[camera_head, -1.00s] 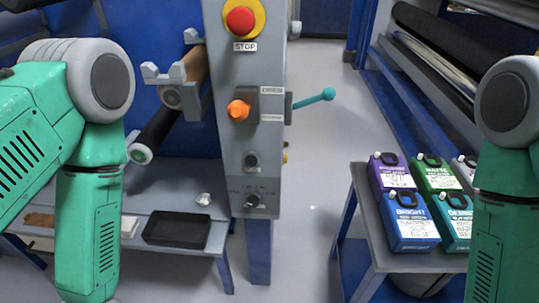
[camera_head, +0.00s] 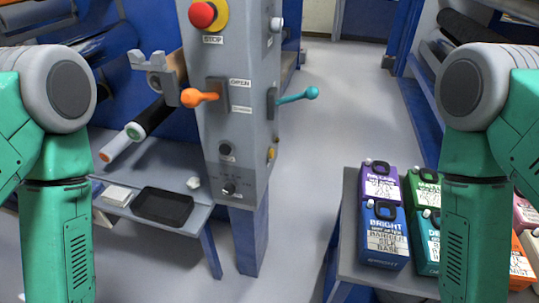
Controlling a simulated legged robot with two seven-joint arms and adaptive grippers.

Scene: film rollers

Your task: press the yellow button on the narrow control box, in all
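The narrow grey control box (camera_head: 236,145) stands upright left of centre on a blue post. On its front are a red stop button on a yellow plate (camera_head: 208,15), an orange lever (camera_head: 199,97), a black button (camera_head: 225,149) and a dark knob (camera_head: 229,188). On its right side are a teal lever (camera_head: 299,95), a pale knob (camera_head: 275,25) and a small yellow button (camera_head: 271,153). My green arms show at both sides, but neither gripper is in view.
A low grey bench with a black tray (camera_head: 162,206) is left of the box. A right-hand table holds several jugs, including a blue one (camera_head: 384,236) and a purple one (camera_head: 380,186). Grey floor (camera_head: 310,150) lies clear between them.

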